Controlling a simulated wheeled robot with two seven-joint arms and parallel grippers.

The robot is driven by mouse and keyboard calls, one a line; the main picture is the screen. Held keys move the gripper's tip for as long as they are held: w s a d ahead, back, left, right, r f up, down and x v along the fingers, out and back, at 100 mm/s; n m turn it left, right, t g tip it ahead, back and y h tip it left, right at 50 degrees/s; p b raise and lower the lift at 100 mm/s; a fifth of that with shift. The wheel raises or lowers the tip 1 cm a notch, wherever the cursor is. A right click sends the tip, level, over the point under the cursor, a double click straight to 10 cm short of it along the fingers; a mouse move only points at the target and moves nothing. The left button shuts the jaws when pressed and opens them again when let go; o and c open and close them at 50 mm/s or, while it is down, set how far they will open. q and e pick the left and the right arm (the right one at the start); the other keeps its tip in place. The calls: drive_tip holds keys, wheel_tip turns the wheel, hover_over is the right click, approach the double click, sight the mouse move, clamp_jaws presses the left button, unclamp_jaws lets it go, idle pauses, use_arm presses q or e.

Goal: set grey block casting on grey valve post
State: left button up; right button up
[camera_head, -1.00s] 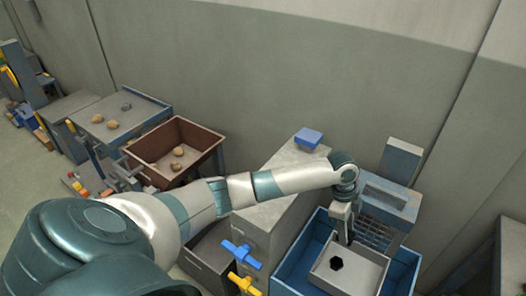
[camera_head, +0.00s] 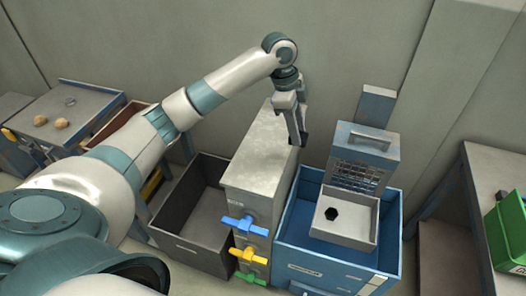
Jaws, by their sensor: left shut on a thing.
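My left gripper (camera_head: 295,128) points down over the far right part of the top of the grey valve post (camera_head: 250,165). It is shut on the grey block casting, of which little can be made out between the dark fingers. I cannot tell whether the casting touches the post top. The post is a tall grey box with blue, yellow and green valve handles on its front. My right gripper is not in view.
Right of the post stands a blue bin (camera_head: 312,262) holding a grey tray (camera_head: 340,235) with a black hexagonal hole or piece. A dark open bin (camera_head: 195,255) is on the left. A green crate (camera_head: 508,235) sits at far right.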

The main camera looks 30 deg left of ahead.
use_arm(q)
drive_tip(key=shift+s+a, duration=0.1)
drive_tip(key=shift+a, duration=0.05)
drive_tip(key=shift+s+a+f, duration=0.1)
drive_tip(key=shift+a+f, duration=0.1)
drive_tip(key=shift+a, duration=0.1)
drive_tip(key=s+a+f+p, duration=0.1)
drive_tip(key=a+f, duration=0.1)
drive_tip(key=a, duration=0.1)
drive_tip(key=s+a+f+p, duration=0.2)
drive_tip(key=a, duration=0.1)
drive_tip(key=s+a+f+p, duration=0.1)
drive_tip(key=a+f, duration=0.1)
drive_tip(key=a, duration=0.1)
drive_tip(key=shift+s+a+p, duration=0.1)
drive_tip(key=shift+s+p, duration=0.2)
drive_tip(key=shift+p, duration=0.05)
drive_tip(key=shift+s+a+f, duration=0.15)
drive_tip(key=shift+a+f, duration=0.1)
drive_tip(key=shift+f, duration=0.05)
